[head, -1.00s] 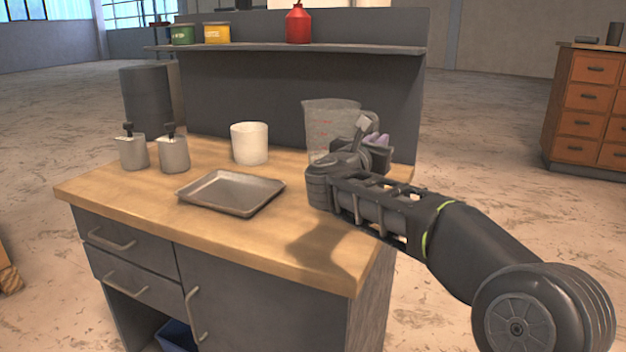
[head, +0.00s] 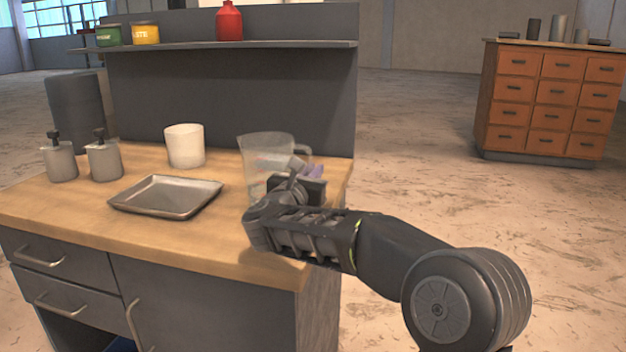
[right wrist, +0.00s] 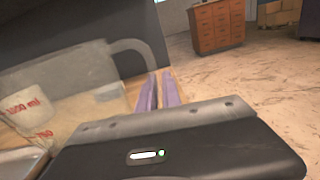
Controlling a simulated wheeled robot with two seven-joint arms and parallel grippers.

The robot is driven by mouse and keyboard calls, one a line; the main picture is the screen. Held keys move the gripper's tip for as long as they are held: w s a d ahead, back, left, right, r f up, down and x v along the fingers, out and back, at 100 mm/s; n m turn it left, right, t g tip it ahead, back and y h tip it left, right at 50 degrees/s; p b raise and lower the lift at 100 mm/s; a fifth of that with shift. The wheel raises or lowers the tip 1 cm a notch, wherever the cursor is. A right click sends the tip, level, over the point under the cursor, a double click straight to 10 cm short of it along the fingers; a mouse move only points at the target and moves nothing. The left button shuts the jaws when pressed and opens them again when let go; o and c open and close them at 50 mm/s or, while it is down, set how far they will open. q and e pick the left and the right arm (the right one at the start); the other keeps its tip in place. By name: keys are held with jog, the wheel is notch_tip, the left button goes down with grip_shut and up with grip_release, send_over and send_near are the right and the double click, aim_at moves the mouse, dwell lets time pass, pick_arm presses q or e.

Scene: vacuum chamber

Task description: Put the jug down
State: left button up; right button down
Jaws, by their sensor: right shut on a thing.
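The jug (head: 262,160) is a clear measuring jug with red markings, over the right end of the wooden bench top. It looks upright or nearly so. My right gripper (head: 314,172) has purple fingers and is shut on the jug's handle, on the jug's right side. In the right wrist view the jug (right wrist: 75,95) is at the left, and its handle (right wrist: 128,46) runs down to the fingers (right wrist: 159,90). My gripper and forearm hide part of the jug's base, so I cannot tell if it touches the bench. My left gripper is not in view.
The bench top (head: 75,205) holds a metal tray (head: 165,197), a white pot (head: 185,146) and two grey dispensers (head: 60,160) (head: 104,157). A shelf (head: 290,45) with a red bottle (head: 229,22) and cans runs behind. An orange drawer cabinet (head: 546,100) stands at the far right.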

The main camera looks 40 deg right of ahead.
jog(key=shift+f, duration=0.5)
jog(key=shift+f, duration=0.15)
jog(key=c, duration=1.5)
grip_release()
jog(key=shift+c, duration=0.2)
jog(key=v, duration=1.2)
